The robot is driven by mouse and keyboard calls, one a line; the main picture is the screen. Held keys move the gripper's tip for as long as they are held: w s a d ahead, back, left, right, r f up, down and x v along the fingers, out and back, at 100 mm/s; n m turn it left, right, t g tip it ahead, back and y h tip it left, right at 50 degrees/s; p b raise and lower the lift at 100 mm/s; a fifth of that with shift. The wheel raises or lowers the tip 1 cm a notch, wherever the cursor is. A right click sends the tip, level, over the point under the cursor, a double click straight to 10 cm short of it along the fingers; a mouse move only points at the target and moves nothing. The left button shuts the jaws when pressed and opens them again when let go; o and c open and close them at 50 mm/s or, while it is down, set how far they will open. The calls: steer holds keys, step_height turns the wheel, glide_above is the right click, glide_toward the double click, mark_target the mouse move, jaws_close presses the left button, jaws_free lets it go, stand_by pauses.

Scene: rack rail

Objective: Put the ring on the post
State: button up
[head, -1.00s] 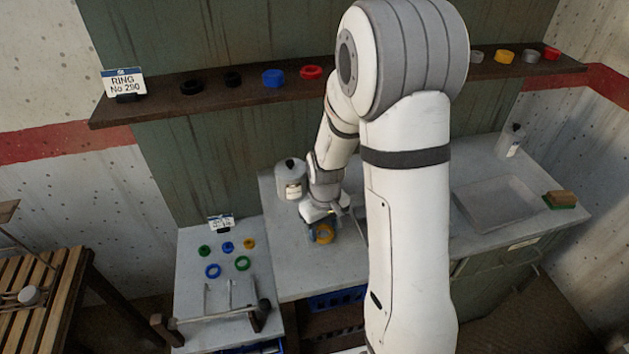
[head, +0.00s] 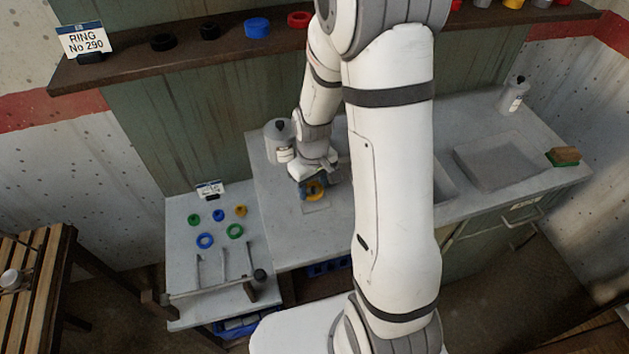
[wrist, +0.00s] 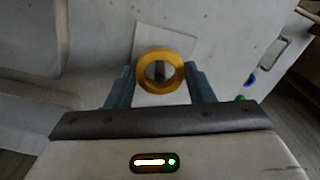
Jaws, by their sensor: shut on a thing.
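My gripper (wrist: 160,76) is shut on a thick yellow ring (wrist: 160,90), one blue-grey finger on each side of it. In the head view the ring (head: 314,191) is at my gripper (head: 314,187), over the grey counter. A pale square plate (wrist: 170,118) shows just beyond the ring in the wrist view. Something grey and dark shows through the ring's hole; I cannot tell whether it is a post. Three thin upright posts (head: 224,262) stand on the low table at the left.
Several small rings (head: 205,240) lie on the low table (head: 180,275) behind the thin posts. A white canister (head: 279,134) stands close left of my wrist. A shelf (head: 130,62) with rings runs along the back.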

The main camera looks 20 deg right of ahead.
steer(key=shift+f, duration=0.65)
steer(key=shift+f+b, duration=0.6)
steer(key=shift+b, duration=0.4)
stand_by(0.9)
steer(key=o, duration=0.7)
steer(key=shift+r+p, duration=3.8)
steer(key=shift+r, duration=1.7)
